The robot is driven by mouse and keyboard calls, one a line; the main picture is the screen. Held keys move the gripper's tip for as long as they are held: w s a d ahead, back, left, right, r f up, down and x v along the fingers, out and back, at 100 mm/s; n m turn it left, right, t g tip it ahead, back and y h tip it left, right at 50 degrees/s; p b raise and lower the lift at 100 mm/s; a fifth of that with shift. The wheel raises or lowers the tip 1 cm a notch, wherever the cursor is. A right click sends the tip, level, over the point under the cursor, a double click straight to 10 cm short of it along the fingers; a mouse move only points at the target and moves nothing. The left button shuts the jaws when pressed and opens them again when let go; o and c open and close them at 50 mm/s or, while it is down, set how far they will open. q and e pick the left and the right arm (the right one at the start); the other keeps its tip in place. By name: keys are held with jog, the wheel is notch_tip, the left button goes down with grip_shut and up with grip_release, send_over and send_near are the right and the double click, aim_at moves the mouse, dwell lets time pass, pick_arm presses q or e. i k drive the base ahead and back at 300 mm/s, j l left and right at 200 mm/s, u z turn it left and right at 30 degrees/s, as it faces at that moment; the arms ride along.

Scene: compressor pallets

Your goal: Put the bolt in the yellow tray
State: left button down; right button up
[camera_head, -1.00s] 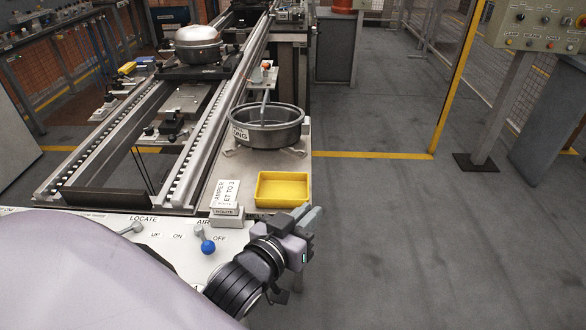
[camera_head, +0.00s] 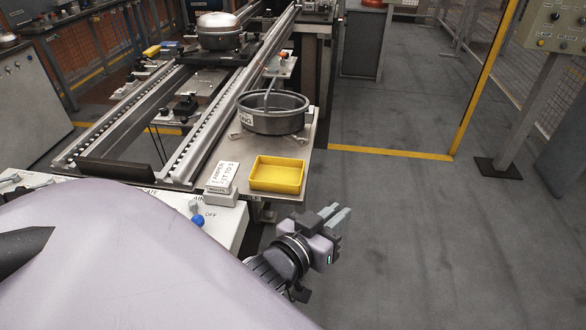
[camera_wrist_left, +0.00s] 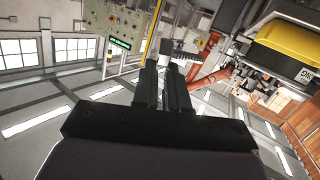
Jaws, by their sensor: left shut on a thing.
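The yellow tray (camera_head: 277,173) sits near the front right corner of the bench and looks empty. It also shows at the upper right of the left wrist view (camera_wrist_left: 300,38). My left gripper (camera_head: 338,216) is off the bench's edge, to the right of the tray and nearer to me, above the grey floor. Its fingers are close together on a small pale piece (camera_wrist_left: 165,47) at the fingertips in the left wrist view. My right gripper is out of view.
A round metal pan (camera_head: 273,120) stands behind the tray. A white sign block (camera_head: 221,178) stands left of it. A blue-knobbed lever (camera_head: 197,219) rises from the white panel at front. The floor right of the bench is open.

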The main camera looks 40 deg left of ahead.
aim_at(277, 181)
jog(key=i+l, duration=0.4)
jog(key=l, duration=0.25)
jog(key=i+l, duration=0.2)
jog(key=i, duration=0.2)
jog(key=i+l, duration=0.15)
jog(key=i, duration=0.25)
jog(key=i+u, duration=0.35)
jog(key=i+l+u, duration=0.15)
jog(key=i+u, duration=0.45)
jog(key=u, duration=0.2)
jog(key=i+l+u, duration=0.1)
jog(key=u, duration=0.35)
jog(key=i+l+u, duration=0.2)
jog(key=i+u, duration=0.25)
jog(key=l+u, duration=0.25)
jog(key=u, duration=0.25)
jog(key=i+l+u, duration=0.15)
jog(key=u, duration=0.2)
jog(key=i+l+u, duration=0.35)
jog(key=l+u, duration=0.15)
jog(key=u, duration=0.2)
